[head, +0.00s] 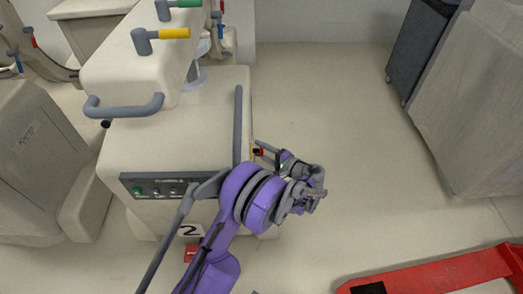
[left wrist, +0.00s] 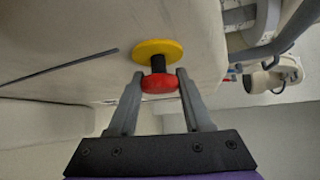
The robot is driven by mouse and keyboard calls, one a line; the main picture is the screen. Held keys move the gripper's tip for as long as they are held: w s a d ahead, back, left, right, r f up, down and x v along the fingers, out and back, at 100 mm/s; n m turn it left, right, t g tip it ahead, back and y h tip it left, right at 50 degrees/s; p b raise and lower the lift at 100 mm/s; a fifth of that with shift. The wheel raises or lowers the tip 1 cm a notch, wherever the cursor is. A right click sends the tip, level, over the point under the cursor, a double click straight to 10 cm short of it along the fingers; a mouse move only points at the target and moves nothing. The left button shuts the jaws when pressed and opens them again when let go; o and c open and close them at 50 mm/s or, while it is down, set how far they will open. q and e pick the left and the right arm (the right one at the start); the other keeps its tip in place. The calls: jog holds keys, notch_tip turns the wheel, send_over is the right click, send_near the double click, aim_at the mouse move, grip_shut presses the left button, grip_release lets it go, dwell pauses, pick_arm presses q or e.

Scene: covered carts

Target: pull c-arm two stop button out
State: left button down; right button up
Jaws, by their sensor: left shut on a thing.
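The c-arm two (head: 175,125) is a cream machine marked with a "2" label (head: 190,230), left of centre in the head view. Its stop button (left wrist: 160,83) is a red knob on a black stem over a yellow disc (left wrist: 158,50) in the left wrist view. In the head view the button shows as a small red spot (head: 259,152) at the machine's right side. My left gripper (left wrist: 161,82) is shut on the red knob, one finger on each side. A length of black stem shows between knob and disc. My right gripper is not in view.
Grey handle bars (head: 239,125) run along the machine's top edge, close to my left arm. Another covered cart (head: 475,100) stands at the right. A red frame (head: 435,274) lies low at the lower right. The floor between is clear.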

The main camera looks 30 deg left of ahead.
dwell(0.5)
pick_arm(q)
jog(key=shift+w+d+f+b, duration=0.1)
jog(key=shift+w+d+b, duration=0.35)
jog(key=shift+d, duration=0.35)
jog(key=shift+c, duration=1.5)
grip_release()
jog(key=v, duration=1.1)
jog(key=shift+p, duration=0.3)
jog(key=shift+a, duration=0.15)
